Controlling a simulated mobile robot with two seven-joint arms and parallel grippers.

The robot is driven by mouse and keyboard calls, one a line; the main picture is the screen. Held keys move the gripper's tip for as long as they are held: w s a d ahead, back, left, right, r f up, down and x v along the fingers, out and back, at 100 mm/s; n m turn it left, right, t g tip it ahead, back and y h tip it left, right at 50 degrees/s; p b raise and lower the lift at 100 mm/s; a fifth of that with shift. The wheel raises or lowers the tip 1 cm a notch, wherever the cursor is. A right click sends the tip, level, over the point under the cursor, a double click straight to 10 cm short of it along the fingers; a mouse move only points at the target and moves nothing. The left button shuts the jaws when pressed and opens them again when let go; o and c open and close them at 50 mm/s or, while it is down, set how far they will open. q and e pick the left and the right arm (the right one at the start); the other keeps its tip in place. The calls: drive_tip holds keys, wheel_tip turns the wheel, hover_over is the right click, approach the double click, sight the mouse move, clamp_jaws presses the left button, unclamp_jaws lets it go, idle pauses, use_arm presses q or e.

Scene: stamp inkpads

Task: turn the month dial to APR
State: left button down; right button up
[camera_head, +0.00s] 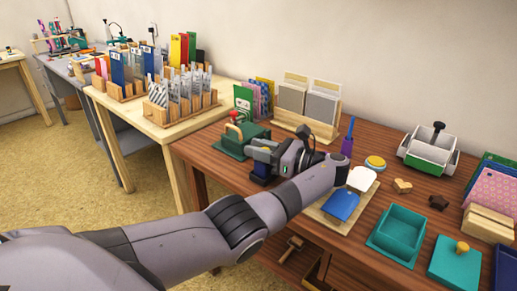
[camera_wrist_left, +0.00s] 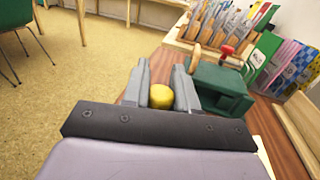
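My left gripper (camera_head: 262,150) is low over the left part of the brown table, beside a green press (camera_head: 232,140) with a red knob and a wooden handle. In the left wrist view, a yellow round knob (camera_wrist_left: 161,96) fills the gap between its two grey fingers, which look closed on its sides. A small dark blue block (camera_head: 262,175) shows below the gripper. The green press (camera_wrist_left: 220,85) stands just right of the fingers in that view. No month lettering is readable, and my gripper hides much of what is under it. My right gripper is out of view.
A wooden board (camera_head: 322,213) with blue and white tags lies right of my forearm. Beyond it are a teal tray (camera_head: 398,232), a teal box with a knob (camera_head: 455,262) and a green-white device (camera_head: 429,150). Card racks (camera_head: 305,118) stand behind. The table's front edge is close.

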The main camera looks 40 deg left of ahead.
use_arm(q)
drive_tip(key=c, duration=0.9)
unclamp_jaws()
drive_tip(key=d+b, duration=0.2)
drive_tip(key=d, duration=0.1)
drive_tip(key=w+d, duration=0.1)
drive_tip(key=shift+d+f+b, duration=0.2)
drive_tip(key=shift+d+b, duration=0.55)
drive_tip(key=shift+b, duration=0.05)
drive_tip(key=shift+d+b, duration=0.25)
drive_tip(key=shift+b, duration=0.05)
drive_tip(key=shift+w+d+r+b, duration=0.1)
drive_tip(key=shift+d+b, duration=0.2)
drive_tip(key=shift+d, duration=0.1)
drive_tip(key=shift+d+r, duration=0.1)
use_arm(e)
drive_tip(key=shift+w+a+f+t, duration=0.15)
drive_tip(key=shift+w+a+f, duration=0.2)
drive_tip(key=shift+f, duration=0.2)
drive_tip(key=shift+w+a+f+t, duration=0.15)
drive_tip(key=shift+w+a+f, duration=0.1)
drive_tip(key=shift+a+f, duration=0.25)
use_arm(q)
drive_tip(key=shift+c, duration=0.3)
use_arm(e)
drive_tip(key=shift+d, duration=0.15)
